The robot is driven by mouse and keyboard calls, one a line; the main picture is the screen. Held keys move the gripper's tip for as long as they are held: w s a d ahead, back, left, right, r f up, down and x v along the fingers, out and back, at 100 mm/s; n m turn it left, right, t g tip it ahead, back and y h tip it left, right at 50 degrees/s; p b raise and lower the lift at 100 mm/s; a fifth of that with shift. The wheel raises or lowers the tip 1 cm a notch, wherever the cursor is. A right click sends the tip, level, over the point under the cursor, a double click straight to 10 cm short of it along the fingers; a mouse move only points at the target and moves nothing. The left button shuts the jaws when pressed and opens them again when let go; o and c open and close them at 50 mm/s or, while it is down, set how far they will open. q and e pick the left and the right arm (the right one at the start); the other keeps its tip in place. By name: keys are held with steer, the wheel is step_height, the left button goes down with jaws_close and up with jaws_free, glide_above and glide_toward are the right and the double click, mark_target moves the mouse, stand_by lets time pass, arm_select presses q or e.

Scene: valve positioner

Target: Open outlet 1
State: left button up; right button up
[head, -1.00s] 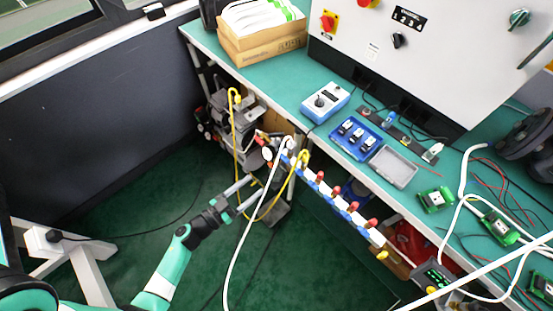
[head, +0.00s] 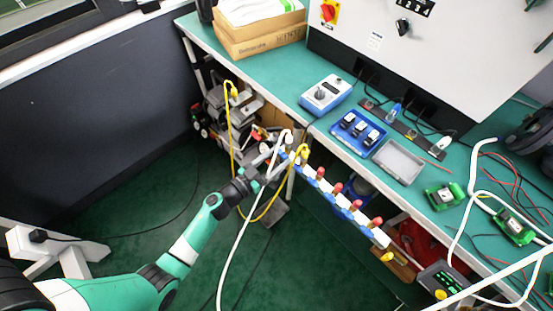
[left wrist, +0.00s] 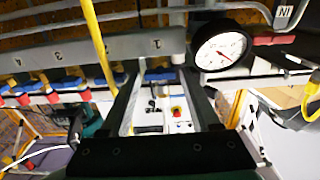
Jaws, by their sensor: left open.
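The white manifold (head: 329,186) runs along the bench's front edge, with red knobs (head: 337,187) and blue parts on it. My left gripper (head: 275,160) is at its far left end. In the left wrist view the manifold (left wrist: 120,46) bears the numbers 1, 3 and 4. My left gripper (left wrist: 160,92) is open there, its two fingers on either side of the blue part (left wrist: 160,76) below the number 1. I cannot tell whether the fingers touch it. My right gripper is not in view.
A round pressure gauge (left wrist: 222,50) sits close beside the right finger. A yellow hose (head: 232,150) and a white hose (head: 243,235) hang near my gripper. The bench (head: 280,82) holds a blue-white box (head: 325,93) and a grey tray (head: 398,162).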

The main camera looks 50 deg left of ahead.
arm_select(q)
jaws_close()
steer(key=shift+m, duration=0.5)
steer(key=m+p, duration=0.1)
steer(key=m, duration=0.1)
steer(key=shift+m, duration=0.4)
steer(key=m, duration=0.4)
steer(key=shift+d+m, duration=0.1)
steer(key=shift+m, duration=0.2)
steer(key=m, duration=0.4)
steer(key=shift+f+m, duration=0.1)
steer(key=shift+m, duration=0.2)
steer(key=m, duration=0.4)
steer(key=shift+m, duration=0.4)
